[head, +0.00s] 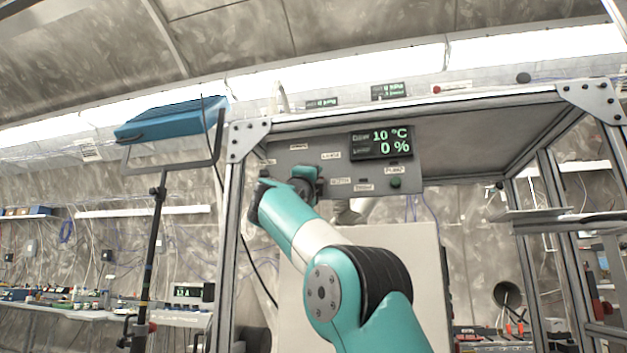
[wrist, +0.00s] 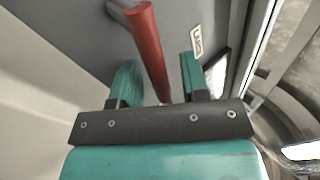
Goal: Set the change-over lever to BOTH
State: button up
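The change-over lever is a red bar (wrist: 148,45) in the wrist view. It runs from the top centre down between the two teal fingers of my gripper (wrist: 158,82). The fingers are apart, with a gap on each side of the bar, so my gripper is open around it. In the head view my gripper (head: 305,182) is at the lower left of the grey control panel (head: 310,147), and my arm and gripper hide the lever there. A small white label (wrist: 196,40) is on the panel, right of the bar.
A metal frame post (head: 229,250) stands left of my arm. A blue lamp (head: 170,118) on a stand is further left.

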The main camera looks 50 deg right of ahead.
jog(key=shift+a+f, duration=0.1)
jog(key=shift+a+f+b, duration=0.2)
jog(key=shift+f+b, duration=0.05)
jog(key=shift+b, duration=0.1)
jog(key=b+v, duration=0.7)
jog(key=v, duration=0.9)
jog(key=shift+s+a, duration=0.25)
